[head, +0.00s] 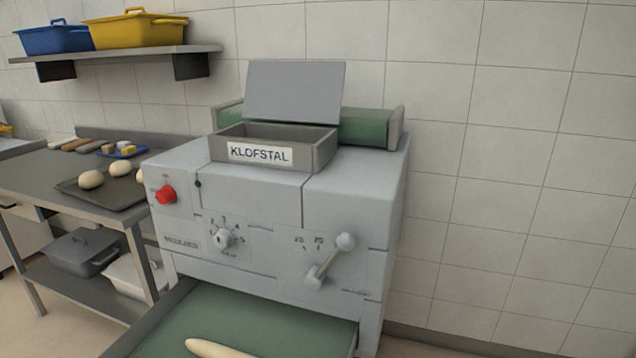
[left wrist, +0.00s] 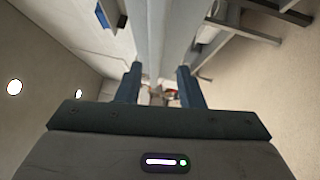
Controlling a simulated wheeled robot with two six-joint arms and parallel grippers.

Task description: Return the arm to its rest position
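My left gripper (left wrist: 160,80) shows in the left wrist view. Its two dark blue-grey fingers stand apart, and I see nothing held between them. Neither gripper nor arm shows in the head view. In the head view, a pale grey machine labelled KLOFSTAL (head: 250,205) stands against the tiled wall. It has a red knob (head: 166,194), a dial (head: 222,238) and a lever with a round grey knob (head: 345,242). A long pale dough piece (head: 215,348) lies on its green belt (head: 270,325), cut off by the lower picture edge.
A grey table (head: 40,170) at the left carries a dark tray (head: 120,195) with round dough pieces. Grey and white tubs stand on its lower shelf. A wall shelf (head: 120,54) holds a blue crate (head: 52,40) and a yellow crate (head: 138,30). The right side shows bare wall.

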